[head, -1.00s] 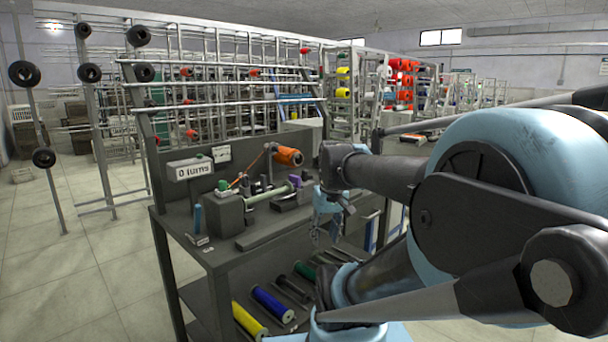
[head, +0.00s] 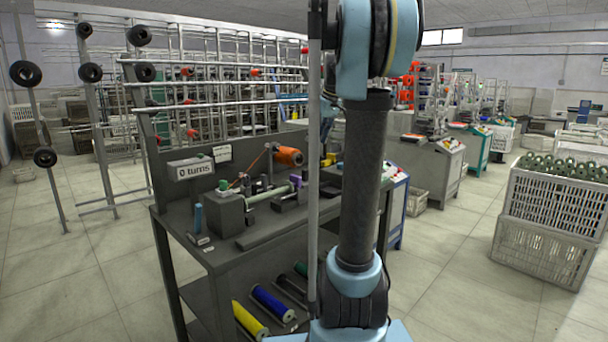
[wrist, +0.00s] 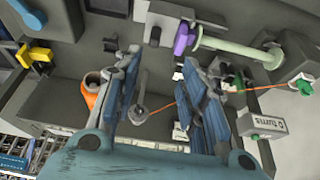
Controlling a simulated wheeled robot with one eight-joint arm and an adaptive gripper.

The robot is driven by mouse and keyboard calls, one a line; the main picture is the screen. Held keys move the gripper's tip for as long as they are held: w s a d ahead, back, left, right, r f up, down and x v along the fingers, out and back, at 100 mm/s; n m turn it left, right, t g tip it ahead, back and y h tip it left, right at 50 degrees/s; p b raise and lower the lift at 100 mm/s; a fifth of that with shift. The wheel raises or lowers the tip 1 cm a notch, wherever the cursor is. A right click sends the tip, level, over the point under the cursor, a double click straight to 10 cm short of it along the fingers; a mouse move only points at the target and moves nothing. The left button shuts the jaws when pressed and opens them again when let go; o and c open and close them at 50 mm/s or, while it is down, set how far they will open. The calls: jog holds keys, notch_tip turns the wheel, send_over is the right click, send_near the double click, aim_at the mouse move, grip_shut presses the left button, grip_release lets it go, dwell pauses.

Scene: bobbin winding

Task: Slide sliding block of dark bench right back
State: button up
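The dark bench (head: 262,240) stands left of centre in the head view. On its top a pale green bobbin (head: 268,196) lies between the grey head block (head: 229,213) and a purple piece (head: 296,181). The grey block by the purple piece, apparently the sliding block (wrist: 164,20), shows at the top of the wrist view, with the purple piece (wrist: 183,40) and green bobbin (wrist: 225,42). My gripper (wrist: 165,92) is open in the wrist view, nothing held between its fingers, apart from the block. In the head view my arm hides its fingertips.
An orange thread cone (head: 288,156) sits at the bench's back, with thread running left from it. A "0 turns" sign (head: 190,169) stands at the left. A yellow part (wrist: 36,53) is at the wrist view's left. Yellow (head: 249,319) and blue (head: 272,302) spools lie below.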

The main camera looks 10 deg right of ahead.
aim_at(306, 170)
jog(key=x, duration=0.5)
jog(key=w+x, duration=0.1)
jog(key=x, duration=1.1)
jog(key=shift+w+d, duration=0.1)
jog(key=shift+w, duration=0.1)
jog(key=shift+d+r, duration=0.1)
grip_shut()
